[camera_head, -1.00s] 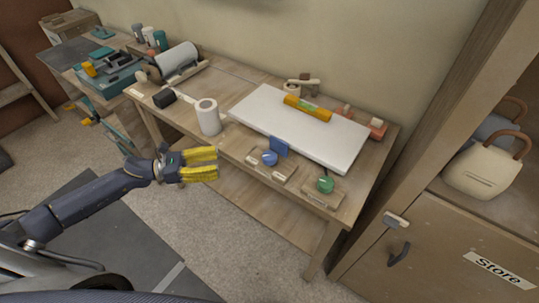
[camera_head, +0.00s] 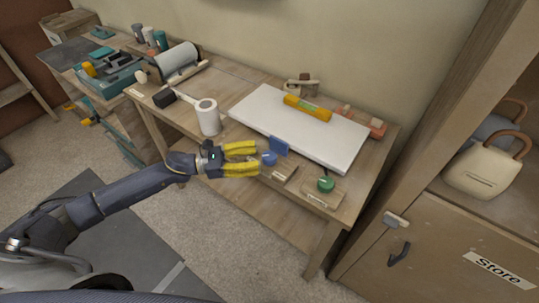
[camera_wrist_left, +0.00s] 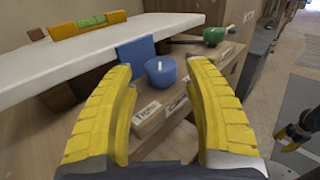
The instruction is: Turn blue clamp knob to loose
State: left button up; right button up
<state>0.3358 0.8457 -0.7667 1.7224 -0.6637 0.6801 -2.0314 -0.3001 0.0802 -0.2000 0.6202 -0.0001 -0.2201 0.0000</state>
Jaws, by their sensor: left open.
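The blue clamp knob (camera_head: 270,158) sits on a wooden block at the table's front edge, beside an upright blue plate (camera_head: 278,145). In the left wrist view the knob (camera_wrist_left: 161,71) is round with a pale mark on top, and the blue plate (camera_wrist_left: 137,52) stands behind it to the left. My left gripper (camera_head: 258,159) is open, with its yellow fingers reaching toward the knob. In the left wrist view the fingers (camera_wrist_left: 160,85) spread to either side, the knob beyond and between them, apparently not gripped. Label text on the block is only partly readable.
A white board (camera_head: 300,125) with a yellow level (camera_head: 307,108) lies behind the knob. A green knob (camera_head: 325,184) is on another block to the right. Open floor lies in front of the table.

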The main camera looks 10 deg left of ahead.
aim_at(270, 155)
pick_arm(q)
jog(key=shift+x, duration=2.55)
jog(key=shift+c, duration=0.4)
jog(key=c, duration=0.9)
